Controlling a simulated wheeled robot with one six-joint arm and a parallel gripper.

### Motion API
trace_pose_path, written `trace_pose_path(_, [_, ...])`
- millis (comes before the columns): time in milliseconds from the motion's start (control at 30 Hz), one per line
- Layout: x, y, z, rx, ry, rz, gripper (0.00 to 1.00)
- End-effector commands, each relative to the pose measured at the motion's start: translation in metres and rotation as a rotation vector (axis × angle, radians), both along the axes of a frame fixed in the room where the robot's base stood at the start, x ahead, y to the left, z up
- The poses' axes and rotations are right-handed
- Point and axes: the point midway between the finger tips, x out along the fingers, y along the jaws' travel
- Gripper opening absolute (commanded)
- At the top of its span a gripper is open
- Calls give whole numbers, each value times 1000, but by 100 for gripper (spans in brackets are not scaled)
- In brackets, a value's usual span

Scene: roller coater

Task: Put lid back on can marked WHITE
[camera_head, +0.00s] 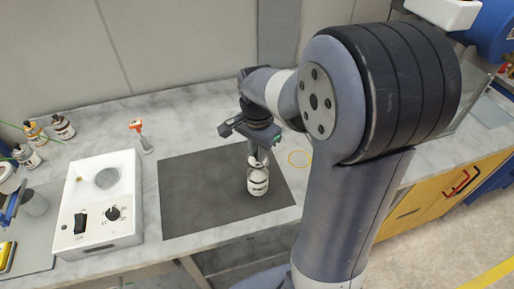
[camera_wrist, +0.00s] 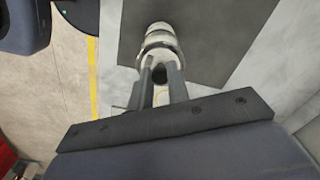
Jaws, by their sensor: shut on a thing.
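A small white can (camera_head: 257,183) with dark lettering stands upright on the dark mat. The lettering is too small to read in the head view. My gripper (camera_head: 258,157) points down over the can, with its fingers at the can's top.
A dark mat (camera_head: 190,190) lies under the can with free room to its left. A white device (camera_head: 97,225) with a switch and a knob stands further left. Several small bottles (camera_head: 63,127) and an orange-topped bottle (camera_head: 140,135) stand behind.

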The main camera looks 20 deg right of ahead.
Motion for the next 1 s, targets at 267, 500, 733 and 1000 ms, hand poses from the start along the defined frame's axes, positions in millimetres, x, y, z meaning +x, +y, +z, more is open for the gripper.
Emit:
trace_pose_path(267, [0,0,-31,0,1,0,0])
trace_pose_path(500, [0,0,-50,0,0,0,0])
trace_pose_path(733, [0,0,-53,0,0,0,0])
trace_pose_path(1000, [0,0,-53,0,0,0,0])
